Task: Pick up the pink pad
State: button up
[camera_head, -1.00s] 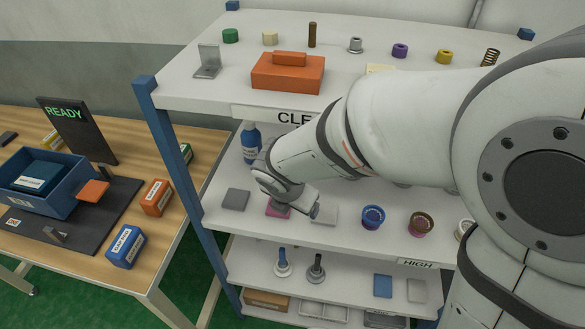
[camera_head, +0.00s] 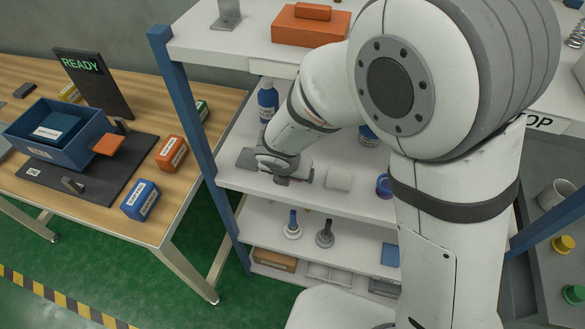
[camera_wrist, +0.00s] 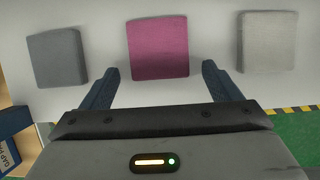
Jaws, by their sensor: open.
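The pink pad (camera_wrist: 158,48) lies flat on the middle shelf, at the top centre of the wrist view. My gripper (camera_wrist: 160,70) is open, with its two dark fingers apart on either side of the pad's near edge. The fingers do not visibly touch the pad. The pad's near end lies between the fingertips and most of it extends beyond them. In the head view my gripper (camera_head: 290,177) is low over the middle shelf and hides the pink pad.
A dark grey pad (camera_wrist: 57,58) lies left of the pink one and a light grey pad (camera_wrist: 268,42) right. A blue bottle (camera_head: 268,100) stands behind on the shelf. The blue shelf post (camera_head: 185,100) is left of my arm. The upper shelf (camera_head: 245,48) overhangs.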

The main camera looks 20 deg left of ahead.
jog(key=c, duration=1)
jog(key=shift+c, duration=0.2)
jog(key=shift+r, duration=0.5)
notch_tip(320, 180, up, 3)
jog(key=shift+r+p, duration=0.1)
jog(key=shift+p, duration=0.5)
jog(key=s+d+b, duration=0.2)
jog(key=s+b, duration=0.1)
jog(key=s, duration=1.5)
jog(key=shift+f, duration=0.3)
